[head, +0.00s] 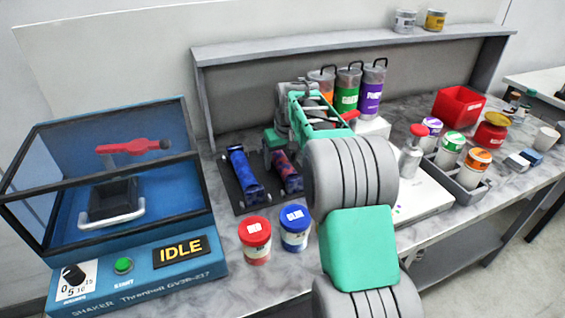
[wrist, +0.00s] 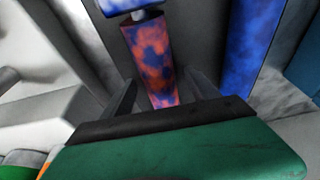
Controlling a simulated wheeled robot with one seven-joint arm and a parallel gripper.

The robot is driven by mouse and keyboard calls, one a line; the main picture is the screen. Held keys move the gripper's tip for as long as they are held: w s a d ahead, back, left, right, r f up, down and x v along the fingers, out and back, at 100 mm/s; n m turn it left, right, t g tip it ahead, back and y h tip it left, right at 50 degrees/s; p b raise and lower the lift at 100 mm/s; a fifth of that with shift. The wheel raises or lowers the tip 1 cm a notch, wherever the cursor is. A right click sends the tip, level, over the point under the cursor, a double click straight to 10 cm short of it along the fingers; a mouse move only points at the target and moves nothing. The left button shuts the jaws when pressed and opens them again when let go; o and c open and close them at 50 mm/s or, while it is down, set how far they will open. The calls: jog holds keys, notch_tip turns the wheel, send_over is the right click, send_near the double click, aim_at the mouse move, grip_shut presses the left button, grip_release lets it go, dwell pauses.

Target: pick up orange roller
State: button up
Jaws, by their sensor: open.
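The orange roller (wrist: 150,62), mottled orange and blue-purple, shows in the wrist view between the two dark fingers of my gripper (wrist: 160,92). The fingers are open, one on each side of it; I cannot tell whether either touches it. In the head view the orange roller (head: 287,173) lies on a dark tray (head: 252,204), to the right of a blue roller (head: 243,172). My arm covers part of the area behind and right of it. The blue roller (wrist: 248,50) also stands out to the right in the wrist view.
A blue shaker (head: 125,262) stands on the left. A red-lidded jar (head: 255,240) and a blue-lidded jar (head: 295,228) stand in front of the tray. Tall canisters (head: 347,92) stand behind my arm. A grey caddy of jars (head: 465,201) and a red bin (head: 459,108) are right.

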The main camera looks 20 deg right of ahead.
jog(key=shift+c, duration=0.6)
grip_shut()
jog(key=shift+r, duration=0.15)
dwell(0.4)
